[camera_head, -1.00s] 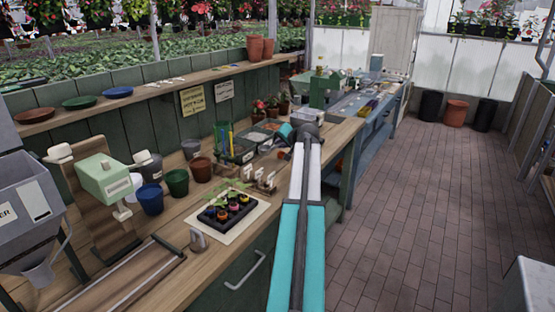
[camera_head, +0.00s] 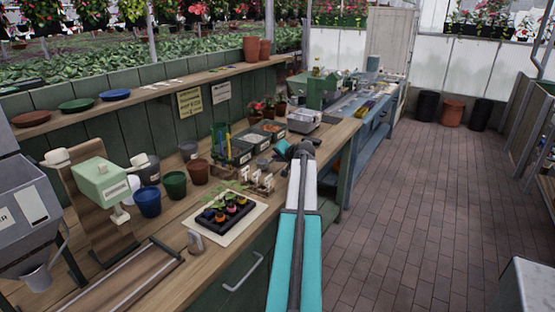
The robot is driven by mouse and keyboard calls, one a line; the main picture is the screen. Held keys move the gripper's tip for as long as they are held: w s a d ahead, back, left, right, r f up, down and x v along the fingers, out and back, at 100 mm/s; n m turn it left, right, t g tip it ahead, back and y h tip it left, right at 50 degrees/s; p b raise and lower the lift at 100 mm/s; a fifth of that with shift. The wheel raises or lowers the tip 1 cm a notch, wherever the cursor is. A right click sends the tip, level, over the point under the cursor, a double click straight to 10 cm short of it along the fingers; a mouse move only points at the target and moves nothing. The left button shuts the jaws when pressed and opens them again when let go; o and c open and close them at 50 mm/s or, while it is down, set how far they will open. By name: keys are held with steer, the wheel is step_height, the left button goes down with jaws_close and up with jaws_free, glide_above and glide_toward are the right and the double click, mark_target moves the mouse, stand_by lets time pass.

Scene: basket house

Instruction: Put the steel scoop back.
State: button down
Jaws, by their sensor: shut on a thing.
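My arm reaches forward over the right edge of the potting bench (camera_head: 170,235). Its dark wrist and teal end part hang over the bench beside the nearest bin. My gripper (camera_head: 268,162) is at the far end, small and mostly covered by my own wrist. It is shut. A small grey shape (camera_head: 262,164) at its tip, low near the plant labels, appears to be the steel scoop; its outline is hard to make out. Three grey bins stand just behind: a near dark one (camera_head: 238,158), one with white grains (camera_head: 254,144) and one with orange-brown contents (camera_head: 270,131).
A scale (camera_head: 303,121) stands right of the bins. White labels (camera_head: 262,182) and a black seedling tray (camera_head: 226,212) lie nearer me. Blue (camera_head: 148,201), green (camera_head: 175,184) and terracotta pots (camera_head: 198,172) stand left. A small grey metallic object (camera_head: 195,242) is at the front edge.

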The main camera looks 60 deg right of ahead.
steer(key=shift+f, duration=0.3)
steer(key=shift+f, duration=0.15)
steer(key=c, duration=1.9)
jaws_free()
steer(key=shift+o, duration=0.2)
steer(key=shift+a, duration=0.1)
steer(key=b+v, duration=0.1)
steer(key=v, duration=1.1)
